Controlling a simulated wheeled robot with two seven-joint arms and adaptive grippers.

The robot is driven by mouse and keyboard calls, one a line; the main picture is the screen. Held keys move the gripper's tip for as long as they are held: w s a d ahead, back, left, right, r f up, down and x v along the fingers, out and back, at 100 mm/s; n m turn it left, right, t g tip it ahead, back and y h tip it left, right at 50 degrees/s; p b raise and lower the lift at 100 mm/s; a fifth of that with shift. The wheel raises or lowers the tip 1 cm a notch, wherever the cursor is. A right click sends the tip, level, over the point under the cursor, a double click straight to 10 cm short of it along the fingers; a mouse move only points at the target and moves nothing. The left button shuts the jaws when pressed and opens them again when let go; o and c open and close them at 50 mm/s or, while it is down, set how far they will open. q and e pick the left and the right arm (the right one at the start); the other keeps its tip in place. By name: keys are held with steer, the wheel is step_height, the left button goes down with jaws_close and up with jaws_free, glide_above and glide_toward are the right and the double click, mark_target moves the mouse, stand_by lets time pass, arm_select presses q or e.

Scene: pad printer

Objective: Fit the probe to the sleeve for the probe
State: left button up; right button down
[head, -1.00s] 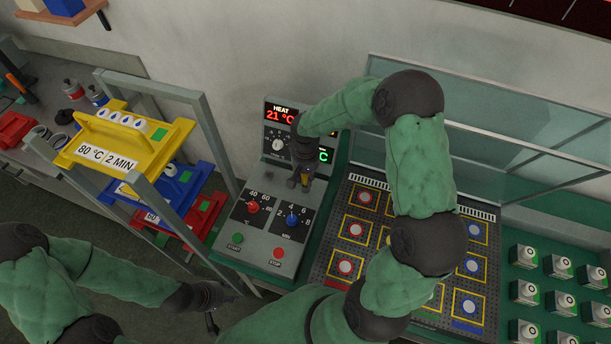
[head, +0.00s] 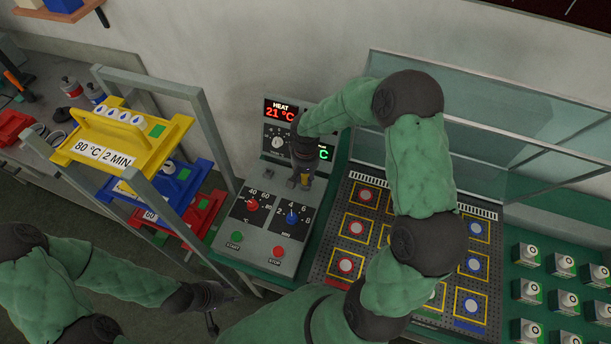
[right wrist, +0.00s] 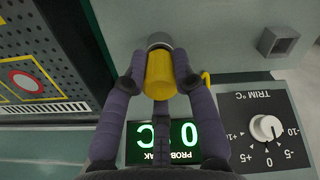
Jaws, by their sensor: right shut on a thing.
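The probe has a yellow cylindrical body (right wrist: 160,76); only a small yellow part of it (head: 306,179) shows in the head view. My right gripper (right wrist: 158,78) is shut on the probe, one finger on each side. It also shows in the head view (head: 303,180), low over the grey control panel. A short grey round collar (right wrist: 159,40) shows at the probe's far end. I cannot tell whether it is the sleeve or part of the probe, nor how deep any fit is. My left gripper (head: 222,309) is empty, its fingers apart, left of the panel.
The control panel (head: 232,218) carries knobs and buttons. A grey square hollow fitting (right wrist: 278,41) and a trim knob (right wrist: 266,128) are right of the probe. A perforated tray (head: 325,262) and clear screens lie right; a rack with coloured trays (head: 180,128) stands left.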

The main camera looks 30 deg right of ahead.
steer(key=shift+f+b, duration=0.35)
steer(key=shift+f, duration=0.05)
steer(key=c, duration=0.9)
jaws_free()
steer(key=shift+r, duration=0.1)
step_height(320, 180, up, 12)
